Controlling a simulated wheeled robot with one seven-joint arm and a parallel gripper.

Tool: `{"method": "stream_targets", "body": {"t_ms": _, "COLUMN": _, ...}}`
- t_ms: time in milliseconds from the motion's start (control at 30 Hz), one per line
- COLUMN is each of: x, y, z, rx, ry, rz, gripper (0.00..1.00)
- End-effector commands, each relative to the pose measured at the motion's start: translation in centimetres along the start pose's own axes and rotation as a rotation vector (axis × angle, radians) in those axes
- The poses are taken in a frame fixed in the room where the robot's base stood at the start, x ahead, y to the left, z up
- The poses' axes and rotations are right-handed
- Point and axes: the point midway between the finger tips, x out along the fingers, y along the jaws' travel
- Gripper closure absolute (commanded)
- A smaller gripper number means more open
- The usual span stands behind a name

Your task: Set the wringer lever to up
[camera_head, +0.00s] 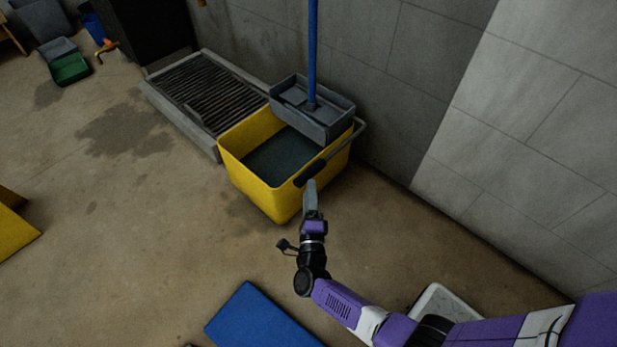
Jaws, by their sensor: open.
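The yellow mop bucket (255,182) stands by the wall with dark water inside. A grey wringer (330,125) sits on its back right part. The wringer lever (345,149) is a grey bar that runs from the wringer's right side toward the front, ending in a black grip (309,174) near the bucket's front right rim. The lever looks low, roughly level with the rim. My gripper (311,187) is right at the black grip, on its near side. It is open; I cannot tell whether its fingers touch or surround the grip.
A blue mop handle (312,45) rises from the wringer. A floor grate (205,92) lies left of the bucket, and the block wall (430,90) is close behind. A blue panel (262,322) lies in front. The floor at left is mostly clear.

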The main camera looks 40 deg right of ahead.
Motion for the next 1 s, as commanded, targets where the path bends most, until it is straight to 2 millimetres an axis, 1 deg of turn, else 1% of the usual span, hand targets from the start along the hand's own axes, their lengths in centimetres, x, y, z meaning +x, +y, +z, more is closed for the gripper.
{"method": "stream_targets", "body": {"t_ms": 200, "x": 3.2, "y": 0.1, "z": -0.1, "rx": 0.0, "ry": 0.002, "rz": -0.003, "gripper": 0.5}}
{"method": "stream_targets", "body": {"t_ms": 400, "x": 5.9, "y": 0.0, "z": 0.0, "rx": -0.001, "ry": 0.0, "rz": -0.002, "gripper": 0.5}}
{"method": "stream_targets", "body": {"t_ms": 600, "x": 7.0, "y": 0.0, "z": 0.0, "rx": -0.003, "ry": -0.002, "rz": 0.0, "gripper": 0.5}}
{"method": "stream_targets", "body": {"t_ms": 833, "x": 7.1, "y": -0.1, "z": 0.1, "rx": -0.003, "ry": -0.003, "rz": 0.0, "gripper": 0.5}}
{"method": "stream_targets", "body": {"t_ms": 867, "x": 7.1, "y": -0.1, "z": 0.1, "rx": -0.003, "ry": -0.003, "rz": 0.0, "gripper": 0.52}}
{"method": "stream_targets", "body": {"t_ms": 1000, "x": 7.1, "y": -0.1, "z": 0.1, "rx": -0.003, "ry": -0.003, "rz": 0.0, "gripper": 0.79}}
